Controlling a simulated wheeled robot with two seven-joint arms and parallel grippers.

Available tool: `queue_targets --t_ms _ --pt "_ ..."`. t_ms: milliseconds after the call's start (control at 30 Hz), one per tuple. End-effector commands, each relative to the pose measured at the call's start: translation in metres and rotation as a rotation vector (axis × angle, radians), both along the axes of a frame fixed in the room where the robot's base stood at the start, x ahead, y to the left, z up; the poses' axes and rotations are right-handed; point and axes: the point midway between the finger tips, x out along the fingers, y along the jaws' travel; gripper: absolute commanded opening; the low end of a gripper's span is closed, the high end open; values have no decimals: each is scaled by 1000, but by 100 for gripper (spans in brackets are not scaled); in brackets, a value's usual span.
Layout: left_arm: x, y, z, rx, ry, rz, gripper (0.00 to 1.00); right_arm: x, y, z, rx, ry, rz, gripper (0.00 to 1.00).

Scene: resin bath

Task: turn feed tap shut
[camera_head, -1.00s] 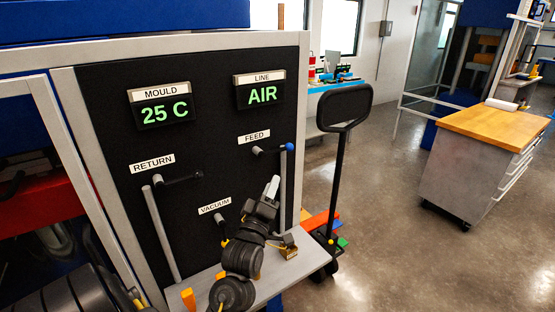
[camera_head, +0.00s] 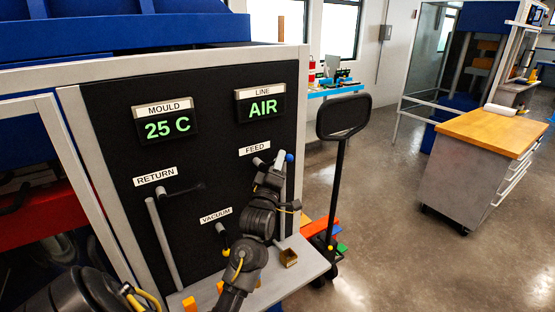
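The feed tap (camera_head: 289,157) is on the black panel under the FEED label, at the panel's right side. Its blue-tipped lever lies about level, beside a vertical grey pipe. The gripper covers the middle of the lever. I cannot tell whether the fingers are closed on it or only around or beside it. The LINE display (camera_head: 260,105) reads AIR. My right gripper is not in view.
The return tap (camera_head: 180,190) has a dark lever. The vacuum tap (camera_head: 223,232) is below, partly near my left arm. A ledge (camera_head: 305,266) with a small brass-coloured block (camera_head: 288,257) juts out below. A pallet truck handle (camera_head: 343,116) stands to the right.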

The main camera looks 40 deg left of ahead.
Motion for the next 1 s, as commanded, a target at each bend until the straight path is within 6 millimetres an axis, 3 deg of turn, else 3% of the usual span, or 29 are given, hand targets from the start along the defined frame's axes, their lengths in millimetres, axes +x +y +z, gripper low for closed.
queue_targets --t_ms 333,600,1000 --pt "3 1 1 0 0 0 32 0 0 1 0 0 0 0" --pt "3 2 1 0 1 1 0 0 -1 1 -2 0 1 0" --pt "10 -3 1 3 13 -8 0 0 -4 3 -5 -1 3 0"
